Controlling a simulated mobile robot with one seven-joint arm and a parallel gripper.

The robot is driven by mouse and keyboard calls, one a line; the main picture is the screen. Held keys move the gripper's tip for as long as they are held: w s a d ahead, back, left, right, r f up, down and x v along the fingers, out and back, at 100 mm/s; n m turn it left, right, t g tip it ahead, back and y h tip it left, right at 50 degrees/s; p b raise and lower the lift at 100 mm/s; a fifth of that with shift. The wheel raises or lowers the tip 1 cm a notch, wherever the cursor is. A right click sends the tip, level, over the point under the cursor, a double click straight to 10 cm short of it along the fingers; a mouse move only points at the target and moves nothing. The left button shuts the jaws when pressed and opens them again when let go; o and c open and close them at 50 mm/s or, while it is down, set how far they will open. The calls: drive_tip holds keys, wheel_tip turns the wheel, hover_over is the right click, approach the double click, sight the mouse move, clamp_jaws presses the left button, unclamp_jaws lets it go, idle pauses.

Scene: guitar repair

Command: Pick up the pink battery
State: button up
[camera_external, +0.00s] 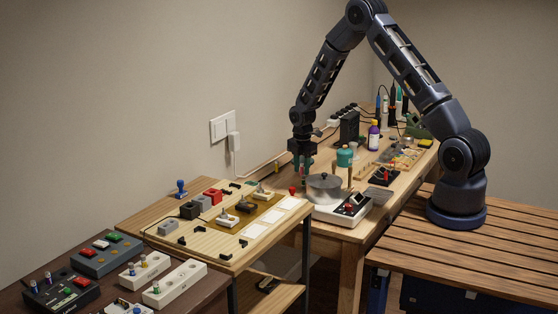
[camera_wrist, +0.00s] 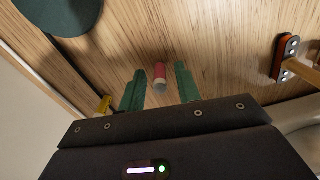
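The pink battery (camera_wrist: 160,73) is a small pink-red cylinder with a grey end, on the wooden tabletop in the wrist view. I cannot tell whether it stands or lies. My gripper (camera_wrist: 159,70) is open, with one green finger to the left of the battery and one to the right. Gaps show between the battery and both fingers. In the external view my gripper (camera_external: 303,178) points down low over the bench, behind a silver pot. The battery cannot be clearly made out there.
The silver pot (camera_external: 324,187) sits on a white hot plate (camera_external: 345,209) close to my gripper. A teal round container (camera_external: 345,156) stands behind. A dark green round object (camera_wrist: 62,14) is at the wrist view's upper left. An orange-black tool (camera_wrist: 287,55) lies right.

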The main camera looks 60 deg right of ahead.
clamp_jaws()
drive_tip(key=shift+r, duration=0.1)
